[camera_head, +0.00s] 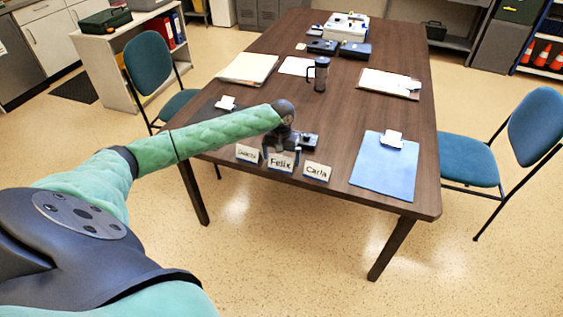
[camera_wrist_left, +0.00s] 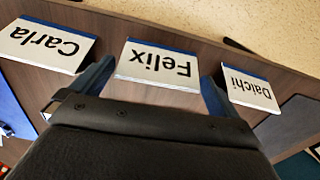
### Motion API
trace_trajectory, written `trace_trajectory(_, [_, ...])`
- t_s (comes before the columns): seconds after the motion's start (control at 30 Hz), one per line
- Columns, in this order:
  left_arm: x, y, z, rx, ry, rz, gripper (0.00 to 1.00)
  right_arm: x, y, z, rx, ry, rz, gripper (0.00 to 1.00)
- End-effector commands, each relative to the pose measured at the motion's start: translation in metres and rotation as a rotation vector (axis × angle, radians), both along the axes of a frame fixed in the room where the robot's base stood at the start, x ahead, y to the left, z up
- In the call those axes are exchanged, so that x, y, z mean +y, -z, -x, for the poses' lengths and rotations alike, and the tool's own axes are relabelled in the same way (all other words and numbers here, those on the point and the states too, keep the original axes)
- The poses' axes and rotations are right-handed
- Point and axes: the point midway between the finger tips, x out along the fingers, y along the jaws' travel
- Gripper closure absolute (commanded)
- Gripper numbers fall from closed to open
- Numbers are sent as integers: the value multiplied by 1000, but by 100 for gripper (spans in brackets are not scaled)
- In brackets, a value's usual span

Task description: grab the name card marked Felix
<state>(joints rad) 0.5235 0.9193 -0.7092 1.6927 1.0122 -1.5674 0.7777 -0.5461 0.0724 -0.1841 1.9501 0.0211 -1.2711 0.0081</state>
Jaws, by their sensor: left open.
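The Felix name card (camera_head: 281,162) stands near the front edge of the table, between the other two cards. In the left wrist view the Felix card (camera_wrist_left: 158,64) appears upside down, between the two blue-grey fingers of my left gripper (camera_wrist_left: 155,85). In the head view my left gripper (camera_head: 284,150) is right behind and above the Felix card. It is open, with one finger on each side of the card. I cannot tell whether a finger touches it. My right gripper is not in view.
The Carla card (camera_head: 317,172) stands close to the right of Felix, and another card (camera_head: 247,153), reading Daichi in the wrist view (camera_wrist_left: 250,88), close to the left. A blue clipboard (camera_head: 385,170) lies farther right on the table (camera_head: 335,125). A dark mug (camera_head: 321,75) stands farther back.

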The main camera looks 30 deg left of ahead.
Motion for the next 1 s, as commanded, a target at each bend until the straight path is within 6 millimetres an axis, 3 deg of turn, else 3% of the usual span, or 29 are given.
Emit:
trace_trajectory(0.33, [0,4,0,-1,0,1,2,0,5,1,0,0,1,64])
trace_trajectory(0.5, [0,4,0,-1,0,1,35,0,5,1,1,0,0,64])
trace_trajectory(0.93, [0,-3,-1,-1,0,1,36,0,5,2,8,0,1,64])
trace_trajectory(1.0, [0,-10,-1,-3,0,1,36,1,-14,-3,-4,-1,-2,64])
